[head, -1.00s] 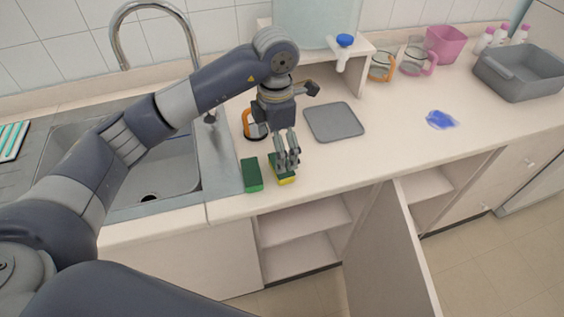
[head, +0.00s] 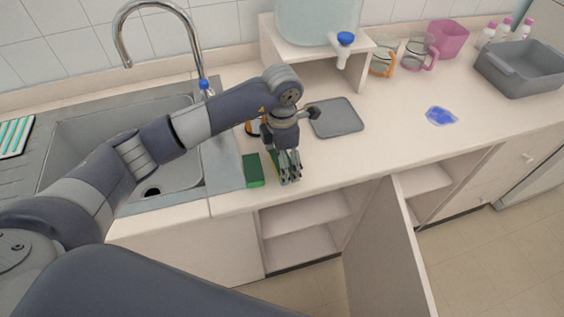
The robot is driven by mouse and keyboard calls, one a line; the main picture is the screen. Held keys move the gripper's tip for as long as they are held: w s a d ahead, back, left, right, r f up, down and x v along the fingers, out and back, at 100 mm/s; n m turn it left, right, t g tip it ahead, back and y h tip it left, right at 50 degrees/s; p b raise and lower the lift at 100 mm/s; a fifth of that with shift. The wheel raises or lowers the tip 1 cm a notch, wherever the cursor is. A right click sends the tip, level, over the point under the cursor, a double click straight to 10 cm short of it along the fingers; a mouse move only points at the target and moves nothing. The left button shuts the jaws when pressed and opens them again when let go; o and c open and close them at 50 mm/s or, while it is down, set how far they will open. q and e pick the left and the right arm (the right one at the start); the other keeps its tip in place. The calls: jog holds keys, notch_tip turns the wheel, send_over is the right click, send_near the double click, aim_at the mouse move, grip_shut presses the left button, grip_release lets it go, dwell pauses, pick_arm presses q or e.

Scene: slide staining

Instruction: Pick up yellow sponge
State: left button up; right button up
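The gripper's fingers point down at the sponge, low over the counter. Whether they have closed on it is hidden. A dark green sponge (head: 253,170) lies just left of the yellow one, close beside it. My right gripper is out of view.
A sink (head: 178,180) with a tall faucet is on the left. A grey mat (head: 337,119) lies behind the gripper, and an orange-handled mug (head: 252,128) stands partly hidden behind my arm. A cabinet door (head: 385,245) hangs open below. The counter front-right is clear, apart from a blue cloth (head: 441,116).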

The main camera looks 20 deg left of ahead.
pick_arm(q)
jog(key=c, duration=0.3)
jog(key=shift+w+r+b, duration=0.1)
jog(key=shift+r+b, duration=0.25)
jog(key=shift+r, duration=0.15)
notch_tip(320, 180, up, 3)
jog(key=shift+f+b, duration=0.2)
jog(key=shift+b, duration=0.55)
jog(key=s+d+b, duration=0.1)
jog(key=s+d, duration=0.1)
jog(key=s, duration=0.5)
jog(key=s+d+r+b, duration=0.1)
jog(key=s+d+b, duration=0.1)
jog(key=s, duration=0.6)
jog(key=shift+s+d+r, duration=0.2)
jog(key=shift+d+r, duration=0.05)
jog(key=shift+d, duration=0.35)
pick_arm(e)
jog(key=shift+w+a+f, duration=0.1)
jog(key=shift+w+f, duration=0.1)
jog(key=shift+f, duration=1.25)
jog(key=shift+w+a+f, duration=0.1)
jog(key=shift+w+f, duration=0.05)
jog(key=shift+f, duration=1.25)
pick_arm(q)
jog(key=shift+c, duration=1)
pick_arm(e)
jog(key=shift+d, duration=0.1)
